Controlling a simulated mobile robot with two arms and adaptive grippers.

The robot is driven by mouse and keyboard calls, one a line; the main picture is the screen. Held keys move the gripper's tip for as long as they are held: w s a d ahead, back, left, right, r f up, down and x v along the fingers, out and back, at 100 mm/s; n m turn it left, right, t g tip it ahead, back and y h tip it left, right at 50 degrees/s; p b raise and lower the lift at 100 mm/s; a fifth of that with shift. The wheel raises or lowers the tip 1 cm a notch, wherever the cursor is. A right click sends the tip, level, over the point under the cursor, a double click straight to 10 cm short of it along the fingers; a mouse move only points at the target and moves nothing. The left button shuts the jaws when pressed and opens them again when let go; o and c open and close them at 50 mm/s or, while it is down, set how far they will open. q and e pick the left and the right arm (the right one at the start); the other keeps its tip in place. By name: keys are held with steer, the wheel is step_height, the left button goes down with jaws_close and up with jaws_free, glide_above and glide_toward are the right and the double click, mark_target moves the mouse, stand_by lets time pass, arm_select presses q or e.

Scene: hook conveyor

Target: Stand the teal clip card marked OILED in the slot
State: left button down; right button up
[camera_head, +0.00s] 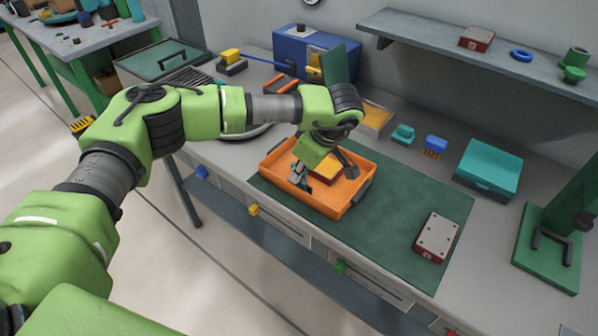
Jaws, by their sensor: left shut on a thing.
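My left gripper (300,178) reaches down into the orange tray (347,208) on the dark green mat. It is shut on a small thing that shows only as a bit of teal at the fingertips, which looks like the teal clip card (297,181). The fingers hide most of it, and no marking can be read. A yellow and red piece (327,170) lies in the tray close to the gripper. I cannot make out a slot for the card. My right gripper is not in view.
A grey and red box (436,236) lies on the mat (395,245). Teal box (490,170), green stand (548,248), small teal piece (403,134) and blue piece (435,145) stand to the right. A blue toolbox (290,50) is behind my arm.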

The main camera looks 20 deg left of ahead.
arm_select(q)
steer(key=shift+f+b, duration=0.3)
steer(key=shift+f, duration=0.1)
steer(key=c, duration=2.1)
jaws_free()
steer(key=shift+r, duration=0.1)
